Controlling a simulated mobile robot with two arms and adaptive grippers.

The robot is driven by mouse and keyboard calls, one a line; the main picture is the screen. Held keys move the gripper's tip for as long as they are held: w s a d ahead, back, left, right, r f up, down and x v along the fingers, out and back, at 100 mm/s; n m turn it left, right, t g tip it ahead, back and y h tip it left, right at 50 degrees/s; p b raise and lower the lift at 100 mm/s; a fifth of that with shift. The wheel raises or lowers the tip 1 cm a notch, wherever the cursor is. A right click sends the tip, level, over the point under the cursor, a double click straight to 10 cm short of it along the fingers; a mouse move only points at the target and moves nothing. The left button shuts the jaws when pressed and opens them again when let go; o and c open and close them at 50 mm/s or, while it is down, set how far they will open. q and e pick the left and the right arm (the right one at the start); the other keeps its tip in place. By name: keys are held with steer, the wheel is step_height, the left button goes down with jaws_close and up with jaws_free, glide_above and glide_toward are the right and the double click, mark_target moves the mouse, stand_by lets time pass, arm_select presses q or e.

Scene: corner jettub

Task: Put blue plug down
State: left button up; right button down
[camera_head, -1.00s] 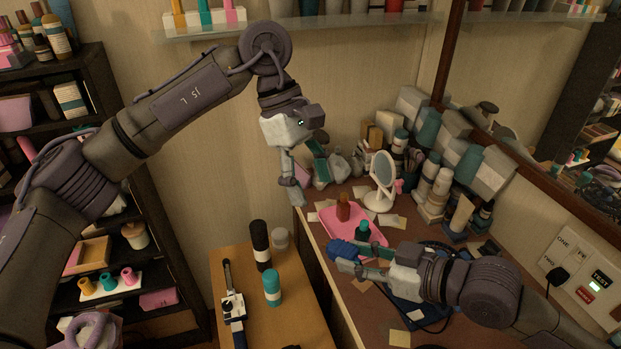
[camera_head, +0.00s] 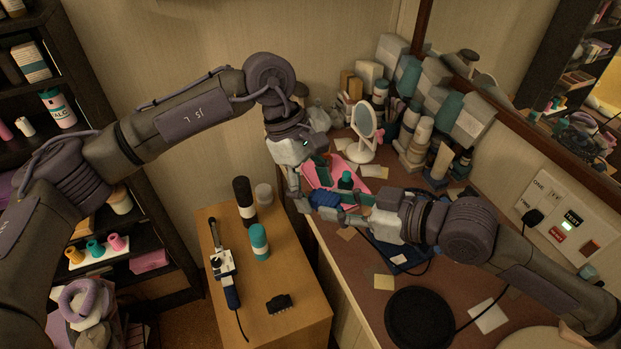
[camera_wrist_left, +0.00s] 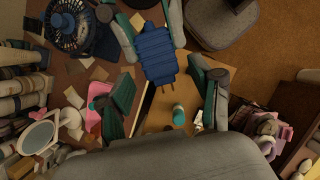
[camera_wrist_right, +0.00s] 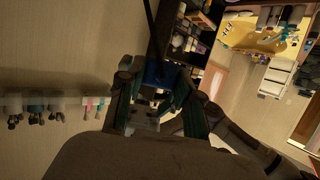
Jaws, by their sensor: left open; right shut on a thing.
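The blue plug (camera_head: 325,199) is held in the air above the left edge of the brown counter (camera_head: 375,275). My right gripper (camera_head: 345,208) is shut on it. In the right wrist view the blue plug (camera_wrist_right: 160,72) shows between the right fingers. My left gripper (camera_head: 310,190) is open close beside the plug. In the left wrist view the blue plug (camera_wrist_left: 155,55) has its lower end between the tips of the open left fingers (camera_wrist_left: 163,85). Whether the left fingers touch it cannot be told.
The lower wooden cabinet (camera_head: 300,318) holds a teal can (camera_head: 259,242), a black bottle (camera_head: 244,200) and a small black block (camera_head: 278,303).

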arm_select(q)
steer(key=shift+c, duration=0.2)
steer(key=c, duration=1.1)
steer(key=shift+c, duration=0.4)
arm_select(e)
steer(key=c, duration=0.7)
jaws_free()
